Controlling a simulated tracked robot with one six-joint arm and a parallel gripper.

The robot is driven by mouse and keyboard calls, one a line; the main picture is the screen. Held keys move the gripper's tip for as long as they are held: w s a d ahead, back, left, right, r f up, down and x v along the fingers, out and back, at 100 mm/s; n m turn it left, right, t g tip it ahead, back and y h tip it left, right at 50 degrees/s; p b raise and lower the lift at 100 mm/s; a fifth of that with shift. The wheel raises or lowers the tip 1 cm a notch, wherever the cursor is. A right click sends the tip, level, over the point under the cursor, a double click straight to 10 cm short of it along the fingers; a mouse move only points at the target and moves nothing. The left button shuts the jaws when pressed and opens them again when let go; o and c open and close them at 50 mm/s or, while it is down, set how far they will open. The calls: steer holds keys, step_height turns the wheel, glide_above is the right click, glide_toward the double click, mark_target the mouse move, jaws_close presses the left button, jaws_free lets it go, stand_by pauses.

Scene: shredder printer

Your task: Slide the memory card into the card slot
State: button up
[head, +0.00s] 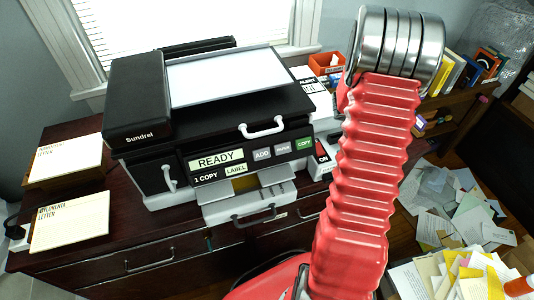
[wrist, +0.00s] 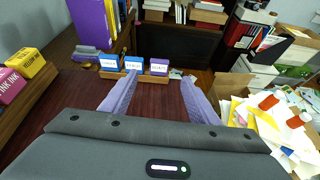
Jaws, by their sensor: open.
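Three small labelled cards stand upright in a wooden holder (wrist: 122,75) in the wrist view: a blue-topped card on the left (wrist: 109,64), another blue-topped card in the middle (wrist: 134,65) and a purple-topped card on the right (wrist: 158,68). Their labels are too small to read, and I cannot tell which is the memory card. My gripper (wrist: 158,78) is open and empty, its fingers pointing towards the holder. In the head view the gripper is out of sight. The black and grey printer (head: 225,125) shows there; I cannot make out a card slot.
Yellow and pink ink boxes (wrist: 22,66) sit at the left of the wrist view, and a purple binder (wrist: 90,20) stands behind the cards. A paper-filled box (wrist: 265,115) is at right. In the head view, letter stacks (head: 70,221) lie left of the printer and papers litter the floor.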

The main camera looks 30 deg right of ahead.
steer(key=a+r+m+t+y, duration=0.15)
steer(key=a+r+m, duration=0.35)
steer(key=a, duration=0.6)
steer(key=a+r+m+y, duration=0.2)
steer(key=a+r+m, duration=0.3)
steer(key=a, duration=0.6)
steer(key=s+a+r+m+t+y, duration=0.2)
steer(key=a+y, duration=0.1)
steer(key=a, duration=0.8)
steer(key=s+a+r+m+t+y, duration=0.1)
steer(key=s+a+t+y, duration=0.1)
steer(key=a, duration=1)
steer(key=s+a+r+m+t+y, duration=0.2)
steer(key=s+a+y, duration=0.1)
steer(key=a, duration=0.8)
steer(key=shift+a+r+m+y, duration=0.2)
steer(key=shift+r+m+y, duration=0.1)
steer(key=shift+y, duration=0.55)
